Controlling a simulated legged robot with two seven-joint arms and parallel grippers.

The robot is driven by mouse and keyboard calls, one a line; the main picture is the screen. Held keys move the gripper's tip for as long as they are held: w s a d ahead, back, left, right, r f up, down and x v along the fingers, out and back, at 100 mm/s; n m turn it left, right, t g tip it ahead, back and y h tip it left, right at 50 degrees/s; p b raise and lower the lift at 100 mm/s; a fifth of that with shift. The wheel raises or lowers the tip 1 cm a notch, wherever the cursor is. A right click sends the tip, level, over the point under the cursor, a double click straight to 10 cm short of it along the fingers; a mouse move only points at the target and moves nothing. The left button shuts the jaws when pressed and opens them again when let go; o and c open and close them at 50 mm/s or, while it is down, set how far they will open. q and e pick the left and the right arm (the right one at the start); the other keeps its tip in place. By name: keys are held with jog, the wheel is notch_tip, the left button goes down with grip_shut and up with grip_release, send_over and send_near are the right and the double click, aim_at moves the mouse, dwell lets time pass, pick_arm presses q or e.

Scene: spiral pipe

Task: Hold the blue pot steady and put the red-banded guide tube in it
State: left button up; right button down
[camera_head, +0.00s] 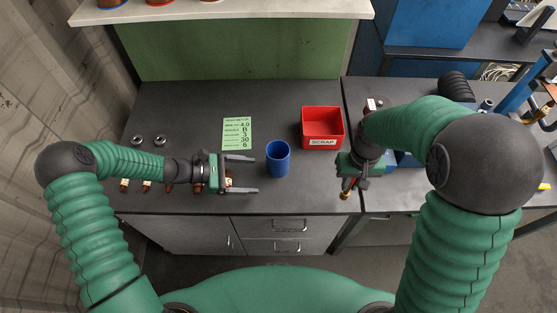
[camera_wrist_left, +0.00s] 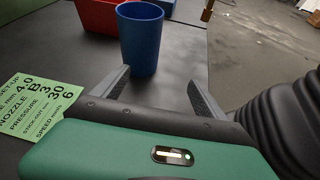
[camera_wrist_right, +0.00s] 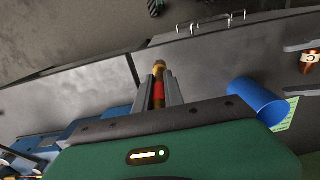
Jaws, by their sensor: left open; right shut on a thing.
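The blue pot (camera_head: 278,158) stands upright and open-topped on the dark worktop, and it also shows in the left wrist view (camera_wrist_left: 140,38) and the right wrist view (camera_wrist_right: 258,100). My left gripper (camera_head: 256,174) is open, its fingers pointing at the pot from its left, with the pot just beyond the fingertips. My right gripper (camera_wrist_right: 158,90) is shut on the red-banded guide tube (camera_wrist_right: 159,91), which has a brass-coloured end and a red band between the fingers. In the head view the tube (camera_head: 346,190) hangs near the worktop's front edge, right of the pot.
A red SCRAP bin (camera_head: 322,129) stands behind and right of the pot. A green setup card (camera_head: 237,133) lies behind and left of it. Several small brass-ended parts (camera_head: 146,184) lie near my left arm. Two metal rings (camera_head: 161,140) sit at the left. Worktop between pot and right gripper is clear.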

aim_at(271, 165)
pick_arm(q)
jog(key=w+n+t, duration=0.1)
jog(key=w+n+t+h, duration=0.1)
jog(key=shift+w+a, duration=0.35)
jog(key=shift+w, duration=0.05)
jog(key=shift+w+d+f+n, duration=0.1)
jog(key=shift+w+n, duration=0.1)
jog(key=shift+n, duration=0.1)
pick_arm(e)
jog(key=shift+a+f, duration=0.1)
pick_arm(q)
jog(key=b+x, duration=0.3)
jog(key=x, duration=0.5)
jog(key=shift+d, duration=0.1)
pick_arm(e)
notch_tip(271, 165, down, 3)
pick_arm(q)
jog(key=shift+w+d+f, duration=0.1)
jog(key=shift+w+d, duration=0.1)
jog(key=shift+d, duration=0.45)
pick_arm(e)
jog(key=shift+f, duration=0.1)
